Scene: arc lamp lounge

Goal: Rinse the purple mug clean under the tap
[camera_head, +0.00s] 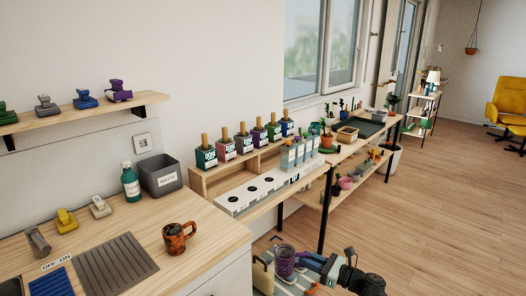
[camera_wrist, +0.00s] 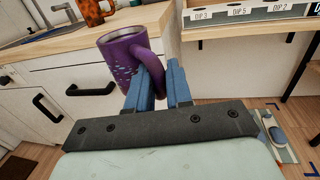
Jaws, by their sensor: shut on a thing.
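The purple mug (camera_head: 284,264) is off the counter, low in front of the cabinets, with its opening upward. In the wrist view the mug (camera_wrist: 118,58) shows pale specks on its side. My gripper (camera_wrist: 165,88) is shut on the mug's handle, a blue finger on each side of it. In the head view my gripper (camera_head: 303,262) is at the mug's right. A grey fitting (camera_head: 38,242), perhaps the tap or its lever, stands by an OFF ON label at the counter's left. A sink edge (camera_wrist: 42,34) shows at upper left in the wrist view. The mug's inside is mostly hidden.
An orange-brown mug (camera_head: 174,239) stands on the counter near its right edge, by a ribbed grey drainer (camera_head: 118,266). A green bottle (camera_head: 130,182) and a grey bin (camera_head: 161,174) stand behind. A bench with a white dip rack (camera_head: 262,190) is at right. The floor beyond is clear.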

